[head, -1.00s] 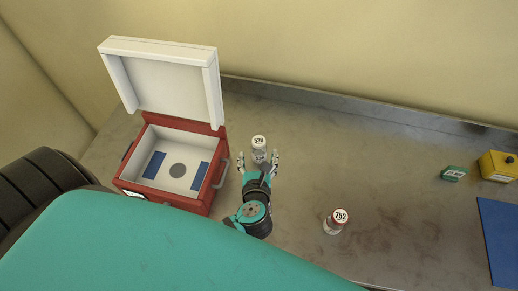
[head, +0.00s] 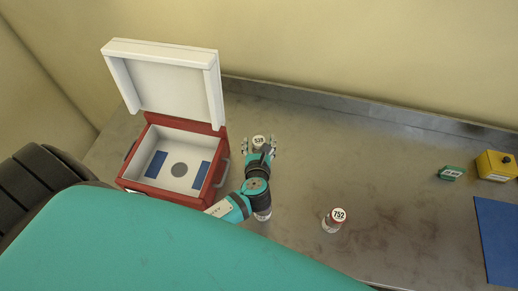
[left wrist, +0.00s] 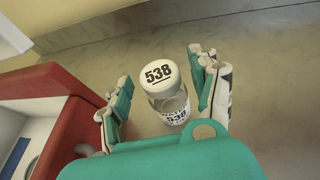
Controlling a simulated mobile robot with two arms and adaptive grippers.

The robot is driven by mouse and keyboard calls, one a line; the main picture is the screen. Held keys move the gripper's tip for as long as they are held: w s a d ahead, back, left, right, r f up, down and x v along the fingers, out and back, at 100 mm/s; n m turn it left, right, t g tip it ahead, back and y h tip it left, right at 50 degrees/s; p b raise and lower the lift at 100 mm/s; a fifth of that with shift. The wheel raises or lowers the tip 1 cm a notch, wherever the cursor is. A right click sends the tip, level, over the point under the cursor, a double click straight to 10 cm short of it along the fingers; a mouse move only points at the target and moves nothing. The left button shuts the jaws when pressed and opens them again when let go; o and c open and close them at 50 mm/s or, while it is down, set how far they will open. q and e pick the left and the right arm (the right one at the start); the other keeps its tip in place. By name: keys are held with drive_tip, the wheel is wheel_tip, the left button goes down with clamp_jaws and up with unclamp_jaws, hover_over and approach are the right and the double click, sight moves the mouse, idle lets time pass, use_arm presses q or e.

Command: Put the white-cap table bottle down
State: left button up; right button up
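The white-cap bottle (head: 258,141), a clear jar marked 538, stands upright on the steel table to the right of the red box. It also shows in the left wrist view (left wrist: 172,103). My left gripper (head: 260,146) has its fingers on either side of the bottle. In the left wrist view the gripper (left wrist: 163,95) is open, with a gap between each finger and the glass. The bottle's lower part is partly hidden behind the hand. My right gripper is not in view.
An open red box (head: 216,190) with a white lid (head: 165,85) stands at left. A second bottle (head: 334,220), marked 752, stands at right. A green box (head: 451,174), a yellow box (head: 497,166) and a blue mat (head: 499,235) lie far right.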

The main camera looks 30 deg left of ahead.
use_arm(q)
clamp_jaws()
idle(0.3)
